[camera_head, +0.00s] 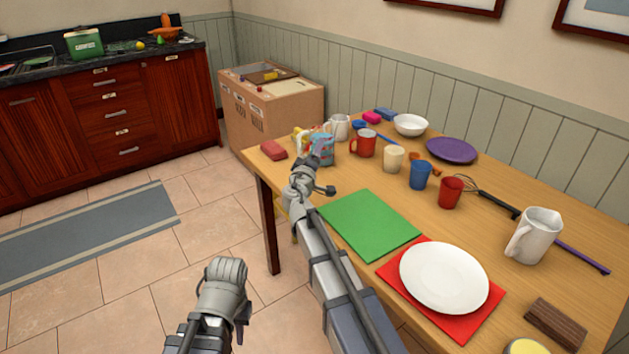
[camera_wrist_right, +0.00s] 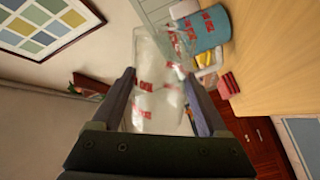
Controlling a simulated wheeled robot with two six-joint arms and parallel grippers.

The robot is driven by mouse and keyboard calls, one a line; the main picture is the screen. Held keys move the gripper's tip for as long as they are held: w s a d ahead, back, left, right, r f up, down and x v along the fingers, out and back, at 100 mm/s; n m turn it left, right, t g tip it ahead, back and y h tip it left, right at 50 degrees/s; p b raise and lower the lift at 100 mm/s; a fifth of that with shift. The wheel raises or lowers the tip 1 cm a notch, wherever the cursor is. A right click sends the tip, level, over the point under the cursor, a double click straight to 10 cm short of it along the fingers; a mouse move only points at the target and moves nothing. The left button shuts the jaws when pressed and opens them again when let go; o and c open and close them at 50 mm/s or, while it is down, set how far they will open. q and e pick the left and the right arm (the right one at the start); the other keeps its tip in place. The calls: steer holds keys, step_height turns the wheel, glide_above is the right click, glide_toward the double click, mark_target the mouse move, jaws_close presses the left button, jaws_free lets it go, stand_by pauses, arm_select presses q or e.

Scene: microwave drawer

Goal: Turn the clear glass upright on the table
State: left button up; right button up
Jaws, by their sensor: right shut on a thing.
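The clear glass (camera_wrist_right: 146,100) is between the two fingers of my right gripper (camera_wrist_right: 160,80) in the right wrist view. It is see-through, with red marks showing on or through it. Its tilt against the table is hard to tell.
A red block (camera_head: 273,149), a red mug (camera_head: 363,143) and a white pitcher (camera_head: 340,127) stand near my right gripper. A cream cup (camera_head: 393,159) and blue cup (camera_head: 420,174) stand farther right. The green mat (camera_head: 368,225) is bare. A white plate (camera_head: 444,277) lies on a red mat.

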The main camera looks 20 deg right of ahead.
stand_by(0.3)
steer(key=m, duration=0.6)
steer(key=m, duration=0.6)
stand_by(0.5)
